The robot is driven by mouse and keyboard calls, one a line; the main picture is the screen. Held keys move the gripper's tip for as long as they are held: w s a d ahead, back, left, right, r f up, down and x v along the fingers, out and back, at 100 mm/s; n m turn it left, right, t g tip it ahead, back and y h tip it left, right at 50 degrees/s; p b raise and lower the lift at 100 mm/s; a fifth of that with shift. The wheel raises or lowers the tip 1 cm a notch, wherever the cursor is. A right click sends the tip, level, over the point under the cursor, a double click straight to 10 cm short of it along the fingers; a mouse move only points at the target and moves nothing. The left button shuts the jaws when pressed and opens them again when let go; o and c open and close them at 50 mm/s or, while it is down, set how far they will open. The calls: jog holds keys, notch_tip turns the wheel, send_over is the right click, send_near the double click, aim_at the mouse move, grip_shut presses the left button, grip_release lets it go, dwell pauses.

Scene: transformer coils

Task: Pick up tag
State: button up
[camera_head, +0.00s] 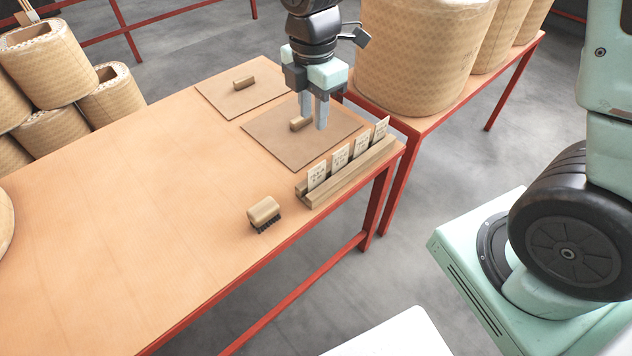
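Several cream paper tags stand upright in a row in a slotted wooden holder (350,178) at the table's right front corner. The nearest tag (317,177) is at the left end, followed by a second tag (340,160), a third tag (362,146) and another at the far end. They bear dark print too small to read. My gripper (314,122) points down over the nearer brown board, behind the holder and apart from the tags. Its fingers are spaced apart with nothing visible between them. A small wooden block (298,124) lies close by its left finger.
The nearer board (283,147) and farther board (215,96) lie flat; the farther one bears another block (244,83). A brush (264,213) sits left of the holder. Large wrapped coils (415,55) stand on the neighbouring table. The wooden table (130,210) is clear at left centre.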

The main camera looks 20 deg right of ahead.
aim_at(317, 165)
jog(key=shift+n, duration=0.3)
jog(key=f, duration=0.8)
jog(key=f+b, duration=0.1)
jog(key=f, duration=0.3)
jog(key=shift+w+d+f, duration=0.25)
jog(key=shift+d+f, duration=0.05)
jog(key=shift+s+f, duration=0.2)
jog(key=shift+f, duration=1.15)
jog(key=shift+s+f, duration=0.2)
jog(key=shift+f, duration=1.1)
grip_shut()
